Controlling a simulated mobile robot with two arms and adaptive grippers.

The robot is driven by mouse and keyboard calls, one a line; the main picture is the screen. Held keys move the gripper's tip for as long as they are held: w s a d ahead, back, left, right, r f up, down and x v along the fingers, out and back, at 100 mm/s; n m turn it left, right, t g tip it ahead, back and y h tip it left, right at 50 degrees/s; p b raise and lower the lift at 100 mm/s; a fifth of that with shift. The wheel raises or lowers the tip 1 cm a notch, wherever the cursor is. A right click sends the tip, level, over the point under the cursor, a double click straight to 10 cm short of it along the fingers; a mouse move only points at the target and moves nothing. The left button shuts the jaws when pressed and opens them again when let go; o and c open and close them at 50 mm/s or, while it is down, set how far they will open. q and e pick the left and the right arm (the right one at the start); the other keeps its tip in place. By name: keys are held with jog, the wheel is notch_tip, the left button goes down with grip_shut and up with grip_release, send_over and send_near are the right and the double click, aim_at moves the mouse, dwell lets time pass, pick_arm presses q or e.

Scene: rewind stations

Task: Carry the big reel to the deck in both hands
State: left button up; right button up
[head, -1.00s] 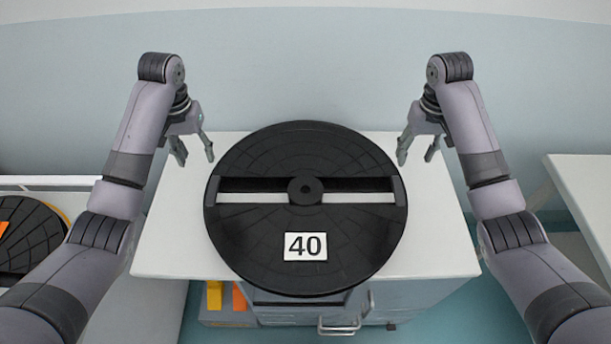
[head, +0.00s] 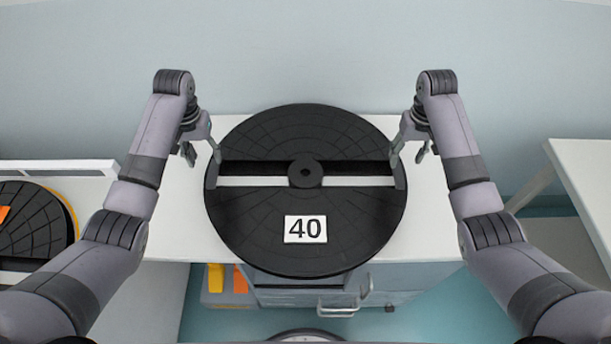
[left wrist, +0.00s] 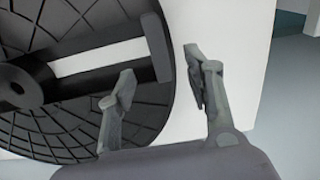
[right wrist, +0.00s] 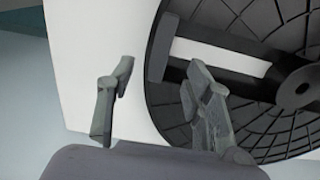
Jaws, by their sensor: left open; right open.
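The big reel (head: 305,235) is a large black disc with a label reading 40, a round hub and a slot across its middle. It rests on a white table (head: 180,225). My left gripper (head: 203,155) is open at the reel's left edge, level with the slot. In the left wrist view (left wrist: 160,75) one finger is over the reel (left wrist: 60,125) and the other is outside its rim. My right gripper (head: 408,155) is open at the right edge. In the right wrist view (right wrist: 160,80) its fingers likewise straddle the rim of the reel (right wrist: 270,130). Neither grips it.
Another dark reel (head: 30,225) with a yellow edge and an orange mark sits in a white-edged tray (head: 60,168) at the left. A white table (head: 585,185) stands at the right. Drawers with handles (head: 335,305) and yellow and orange items (head: 228,279) are below the table.

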aim_at(212, 172)
pick_arm(q)
notch_tip(212, 172, down, 9)
jog(key=shift+f, duration=0.1)
pick_arm(e)
notch_tip(212, 172, down, 9)
jog(key=shift+f, duration=0.1)
pick_arm(q)
grip_shut()
pick_arm(e)
grip_shut()
pick_arm(q)
jog(key=shift+w+r, duration=0.1)
jog(key=shift+r, duration=0.1)
pick_arm(e)
jog(key=shift+w+r, duration=0.1)
jog(key=shift+r, duration=0.1)
